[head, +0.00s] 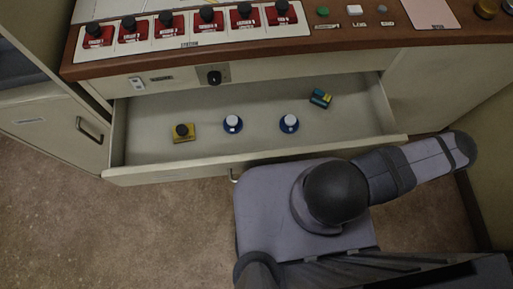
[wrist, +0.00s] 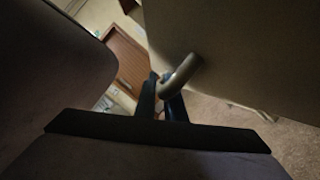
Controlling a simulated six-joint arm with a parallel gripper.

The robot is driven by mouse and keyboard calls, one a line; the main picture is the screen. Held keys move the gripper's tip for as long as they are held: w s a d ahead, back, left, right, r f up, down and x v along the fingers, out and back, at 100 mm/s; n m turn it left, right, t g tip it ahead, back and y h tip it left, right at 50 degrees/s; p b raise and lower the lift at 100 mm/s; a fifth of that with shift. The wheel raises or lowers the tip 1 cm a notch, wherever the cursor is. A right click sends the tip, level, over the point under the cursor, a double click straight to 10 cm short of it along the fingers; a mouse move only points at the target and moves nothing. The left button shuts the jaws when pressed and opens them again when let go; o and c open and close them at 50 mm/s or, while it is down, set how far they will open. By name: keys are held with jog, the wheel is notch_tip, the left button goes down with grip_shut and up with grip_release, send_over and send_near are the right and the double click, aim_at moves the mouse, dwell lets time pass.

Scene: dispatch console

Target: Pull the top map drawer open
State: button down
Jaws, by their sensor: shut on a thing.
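The map drawer (head: 258,165) under the console stands well open in the head view, its inside showing. Its metal handle (head: 235,175) shows only at one end, below the front panel, and my arm covers the rest. In the wrist view, the curved handle (wrist: 181,72) comes off the pale drawer front (wrist: 235,45). My gripper (wrist: 160,92) is shut on the handle, with its dark fingers to either side of it. The gripper is hidden in the head view behind my arm.
A cabinet door (head: 55,125) stands left. The console top (head: 350,42) carries red switches. Carpet (head: 120,235) is clear at left.

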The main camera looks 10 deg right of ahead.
jog(key=shift+s, duration=0.7)
jog(key=c, duration=2.1)
grip_release()
jog(key=shift+d, duration=0.15)
jog(key=shift+b+v, duration=0.65)
jog(key=shift+v, duration=2.95)
jog(key=shift+s, duration=0.1)
jog(key=shift+c, duration=0.8)
